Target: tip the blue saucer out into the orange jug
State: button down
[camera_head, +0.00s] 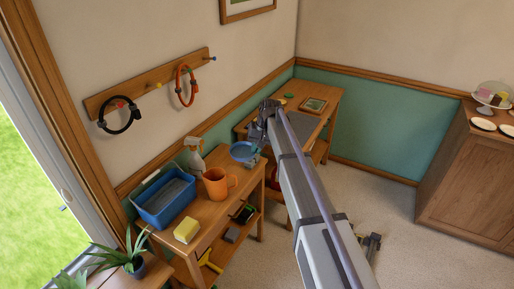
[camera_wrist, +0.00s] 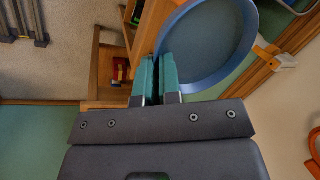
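The blue saucer (camera_head: 243,151) is at the far end of the near wooden table in the head view. It fills the upper right of the wrist view (camera_wrist: 208,45); I make out no contents in it. My gripper (camera_wrist: 157,72) has its teal fingers almost together, one on each side of the saucer's rim, and appears shut on it. In the head view my arm hides most of the gripper. The orange jug (camera_head: 216,185) stands upright on the near table, just in front of the saucer and left of my arm. Its inside is hard to see.
A blue basin (camera_head: 165,196), a spray bottle (camera_head: 195,157) and a yellow sponge (camera_head: 187,230) stand near the jug. A second wooden table (camera_head: 325,92) is in the corner behind. Rings hang on a wall rack (camera_head: 150,82). Open carpet lies to the right.

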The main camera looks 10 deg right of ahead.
aim_at(236, 154)
jog(key=shift+s+a+f, duration=0.1)
jog(key=shift+a+f, duration=0.05)
jog(key=shift+a, duration=0.15)
jog(key=a+f+b, duration=0.2)
jog(key=f+b, duration=0.1)
jog(key=a+f+b, duration=0.1)
jog(key=b, duration=0.1)
jog(key=shift+a+f, duration=0.25)
jog(key=shift+f, duration=0.1)
jog(key=shift+w+a+f+h+b, duration=0.15)
jog(key=shift+a+f+b, duration=0.1)
jog(key=shift+a, duration=0.35)
jog(key=shift+w+a+f+h+b, duration=0.1)
jog(key=shift+a+f+h, duration=0.1)
jog(key=shift+a, duration=0.4)
jog(key=shift+a+r+h+p, duration=0.15)
jog(key=shift+r+h+p, duration=0.7)
jog(key=shift+p, duration=0.2)
jog(key=shift+a+r+h+p, duration=0.25)
jog(key=shift+r+h+p, duration=0.35)
jog(key=shift+h, duration=0.1)
jog(key=shift+f, duration=0.3)
jog(key=shift+a+r+h+p, duration=0.2)
jog(key=shift+r+h+p, duration=0.1)
jog(key=shift+r+h, duration=0.35)
